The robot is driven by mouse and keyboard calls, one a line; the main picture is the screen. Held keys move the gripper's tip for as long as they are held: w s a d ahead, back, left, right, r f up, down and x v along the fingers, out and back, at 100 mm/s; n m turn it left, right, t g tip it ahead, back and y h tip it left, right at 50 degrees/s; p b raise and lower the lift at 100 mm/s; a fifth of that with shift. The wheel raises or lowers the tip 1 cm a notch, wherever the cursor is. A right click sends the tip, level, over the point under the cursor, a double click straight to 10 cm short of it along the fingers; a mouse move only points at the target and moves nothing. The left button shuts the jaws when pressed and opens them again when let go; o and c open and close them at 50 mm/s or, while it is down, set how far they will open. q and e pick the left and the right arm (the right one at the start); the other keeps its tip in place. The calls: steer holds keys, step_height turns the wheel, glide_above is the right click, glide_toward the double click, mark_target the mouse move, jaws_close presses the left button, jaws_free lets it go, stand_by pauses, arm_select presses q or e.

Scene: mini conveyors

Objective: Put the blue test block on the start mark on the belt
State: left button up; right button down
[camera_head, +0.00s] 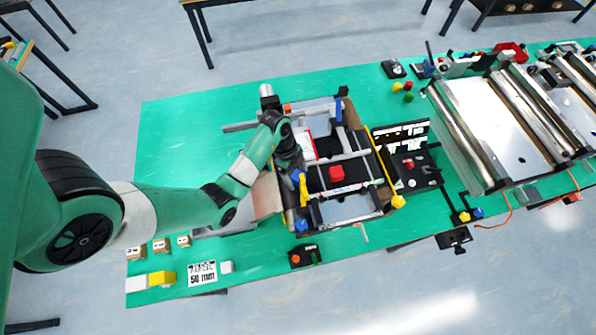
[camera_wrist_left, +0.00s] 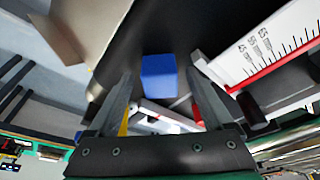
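The blue test block (camera_wrist_left: 158,76) shows in the left wrist view, against a dark surface that looks like the black belt (camera_wrist_left: 150,40). My left gripper (camera_wrist_left: 162,82) is open, with one finger on each side of the block and a visible gap on both sides. In the head view my left gripper (camera_head: 291,160) is over the left side of the small conveyor, and its fingers are hard to make out. I cannot pick out the test block there. I cannot make out the start mark in either view. My right gripper is not in view.
A white ruler (camera_wrist_left: 265,50) runs beside the dark surface. Small boxes (camera_head: 160,246) and a yellow block (camera_head: 162,279) are at the front left. Larger roller conveyors (camera_head: 500,115) stand at the right.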

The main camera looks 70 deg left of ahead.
mark_target(297, 175)
arm_select(q)
jaws_close()
step_height(297, 175, up, 5)
steer(key=shift+r+p, duration=0.1)
steer(key=shift+p, duration=0.5)
step_height(297, 175, up, 5)
steer(key=p, duration=0.4)
